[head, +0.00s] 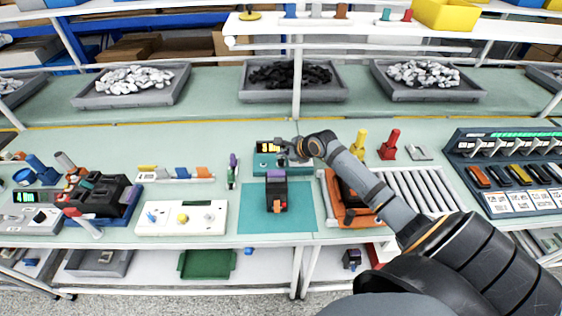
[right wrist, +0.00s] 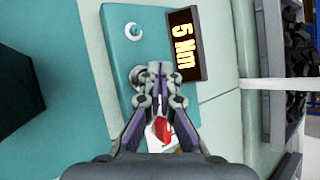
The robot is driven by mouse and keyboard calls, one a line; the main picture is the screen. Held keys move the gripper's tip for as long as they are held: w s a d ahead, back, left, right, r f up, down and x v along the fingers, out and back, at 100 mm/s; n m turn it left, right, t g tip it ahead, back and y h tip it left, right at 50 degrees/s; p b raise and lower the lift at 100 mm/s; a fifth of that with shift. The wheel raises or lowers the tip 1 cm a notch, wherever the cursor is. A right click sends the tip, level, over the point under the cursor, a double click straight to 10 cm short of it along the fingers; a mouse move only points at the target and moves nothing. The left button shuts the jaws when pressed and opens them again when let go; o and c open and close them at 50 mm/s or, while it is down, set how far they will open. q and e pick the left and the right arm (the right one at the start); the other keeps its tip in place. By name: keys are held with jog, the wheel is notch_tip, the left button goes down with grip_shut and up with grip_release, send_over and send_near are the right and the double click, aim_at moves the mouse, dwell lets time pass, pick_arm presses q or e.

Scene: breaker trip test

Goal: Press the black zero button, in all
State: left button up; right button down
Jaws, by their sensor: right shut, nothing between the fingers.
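A teal tester box (head: 261,171) stands at the back of the bench, behind the teal mat. Its lit display (head: 268,147) also shows in the right wrist view (right wrist: 184,45), reading "5 Nm" in yellow. A round pale knob (right wrist: 133,31) sits on the tester's top in that view. My right gripper (head: 284,156) is over the tester's right part; its closed fingertips show in the right wrist view (right wrist: 153,76), empty, over the teal top beside the display. I cannot make out a black button; the fingers may hide it. My left gripper is not in view.
A dark breaker (head: 277,197) with an orange and purple top stands on the teal mat (head: 253,214). An orange tray (head: 345,211) and a roller rack (head: 425,190) lie right. A white panel (head: 180,218) lies left. A red part (right wrist: 162,131) shows between my fingers' bases.

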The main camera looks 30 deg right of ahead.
aim_at(283, 162)
dwell(0.6)
jog(key=shift+f+p, duration=0.3)
jog(key=shift+p, duration=0.2)
jog(key=shift+f, duration=0.1)
jog(key=shift+f, duration=0.55)
dwell(0.5)
jog(key=shift+r+p, duration=0.95)
jog(key=shift+p, duration=0.55)
notch_tip(283, 162, up, 5)
jog(key=p, duration=0.7)
jog(key=shift+r, duration=0.1)
